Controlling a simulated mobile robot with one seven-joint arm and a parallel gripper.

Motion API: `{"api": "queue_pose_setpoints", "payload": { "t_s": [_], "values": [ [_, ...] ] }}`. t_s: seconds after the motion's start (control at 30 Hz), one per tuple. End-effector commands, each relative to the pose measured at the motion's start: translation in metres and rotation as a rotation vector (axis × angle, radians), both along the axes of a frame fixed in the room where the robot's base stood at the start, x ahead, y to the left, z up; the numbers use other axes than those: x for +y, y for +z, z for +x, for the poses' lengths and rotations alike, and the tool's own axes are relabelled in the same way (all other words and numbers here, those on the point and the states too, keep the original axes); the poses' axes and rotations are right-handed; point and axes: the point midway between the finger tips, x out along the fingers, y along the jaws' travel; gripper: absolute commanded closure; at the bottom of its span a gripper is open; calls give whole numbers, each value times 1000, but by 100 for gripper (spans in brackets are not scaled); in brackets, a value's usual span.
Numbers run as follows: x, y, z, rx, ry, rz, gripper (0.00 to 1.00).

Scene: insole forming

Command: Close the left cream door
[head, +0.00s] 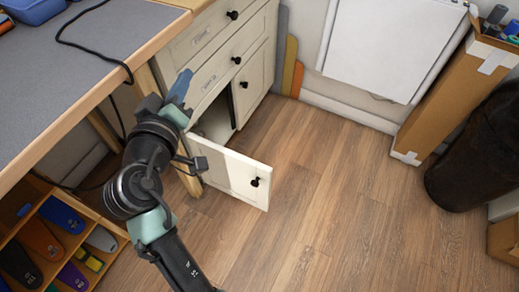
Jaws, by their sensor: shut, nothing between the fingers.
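The left cream door (228,172) of the lower cabinet stands swung well out from the cabinet front. Its outer face, with a round dark knob (254,182), is turned toward me, and its free edge is at the right. A dark opening (216,122) shows behind it. My gripper (195,163) appears as a small dark shape in front of the door's left part, near its hinge side. It is shut and empty. I cannot tell whether it touches the door. My arm hides part of the cabinet's left side.
The right cream door (254,82) is closed, with drawers (205,38) above. A worktop (60,75) with a cable is at the left, over a shoe rack (50,235). A carton (450,95) and dark bin (480,150) stand right. The wooden floor (335,205) between is clear.

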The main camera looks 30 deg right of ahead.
Motion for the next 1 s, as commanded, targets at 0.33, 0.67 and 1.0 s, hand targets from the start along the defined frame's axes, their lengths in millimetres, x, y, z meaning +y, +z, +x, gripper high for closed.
{"api": "queue_pose_setpoints", "payload": {
  "t_s": [0.33, 0.67, 1.0],
  "values": [
    [-22, -265, -56, 362, -196, -361, 100],
    [-26, -406, -116, 537, -277, -715, 100],
    [-35, -424, -121, 558, -290, -795, 100]
  ]
}}
